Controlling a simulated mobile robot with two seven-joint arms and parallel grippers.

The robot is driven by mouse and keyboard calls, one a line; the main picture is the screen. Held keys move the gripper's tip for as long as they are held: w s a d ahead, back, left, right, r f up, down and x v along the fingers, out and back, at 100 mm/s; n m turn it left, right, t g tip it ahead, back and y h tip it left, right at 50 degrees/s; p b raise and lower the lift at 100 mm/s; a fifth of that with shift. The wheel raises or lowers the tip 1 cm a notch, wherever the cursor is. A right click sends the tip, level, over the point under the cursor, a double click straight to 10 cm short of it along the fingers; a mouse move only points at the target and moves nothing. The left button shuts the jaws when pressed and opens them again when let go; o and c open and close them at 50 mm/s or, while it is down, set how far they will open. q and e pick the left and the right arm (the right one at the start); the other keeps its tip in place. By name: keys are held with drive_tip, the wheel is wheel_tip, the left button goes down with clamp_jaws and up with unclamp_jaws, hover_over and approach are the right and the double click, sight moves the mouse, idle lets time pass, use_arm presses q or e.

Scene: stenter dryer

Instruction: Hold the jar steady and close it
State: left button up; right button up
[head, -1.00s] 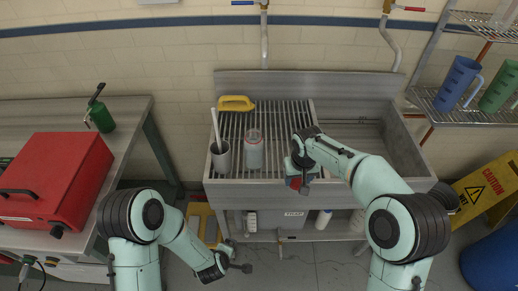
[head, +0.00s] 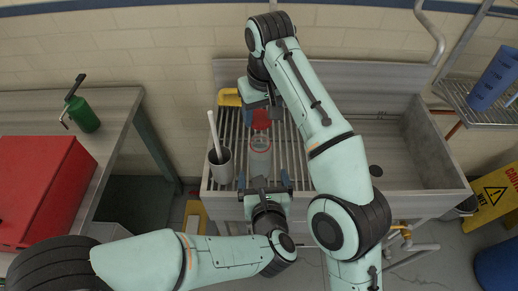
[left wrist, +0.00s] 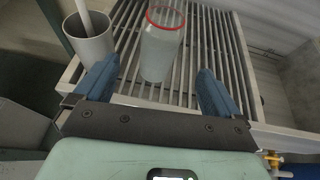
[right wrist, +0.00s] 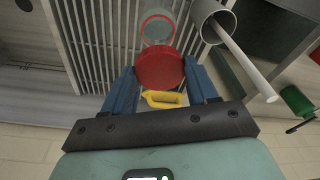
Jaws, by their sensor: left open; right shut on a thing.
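The clear jar (head: 260,160) with a red rim stands upright on the slatted drainboard; it also shows in the left wrist view (left wrist: 160,48) and the right wrist view (right wrist: 157,28). My left gripper (head: 265,182) is open at the jar's near side. In the left wrist view its fingers (left wrist: 158,85) are spread to either side of the jar's lower part, with gaps. My right gripper (head: 262,108) is shut on the round red lid (right wrist: 160,68). It holds the lid (head: 261,119) off the jar, toward the back wall. I cannot tell the lid's exact height above the rim.
A grey cup (head: 221,167) with a white stick stands left of the jar, close to my left gripper. A yellow-handled object (head: 230,97) lies behind. The sink basin (head: 410,150) is right. A red box (head: 40,185) and green can (head: 83,115) occupy the left bench.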

use_arm(q)
drive_tip(key=shift+s, duration=0.1)
use_arm(e)
drive_tip(key=shift+s, duration=0.15)
use_arm(q)
drive_tip(key=x, duration=1.2)
drive_tip(key=shift+d+f, duration=0.1)
drive_tip(key=shift+c, duration=0.3)
drive_tip(key=c, duration=1.4)
drive_tip(key=shift+c, duration=0.2)
use_arm(e)
hover_over(261, 136)
drive_tip(key=s, duration=0.3)
drive_tip(key=shift+w+f, duration=0.15)
drive_tip(key=shift+f, duration=1.1)
drive_tip(key=shift+w+f, duration=0.1)
drive_tip(key=shift+f, duration=1.15)
drive_tip(key=shift+f, duration=0.9)
drive_tip(key=shift+f, duration=0.55)
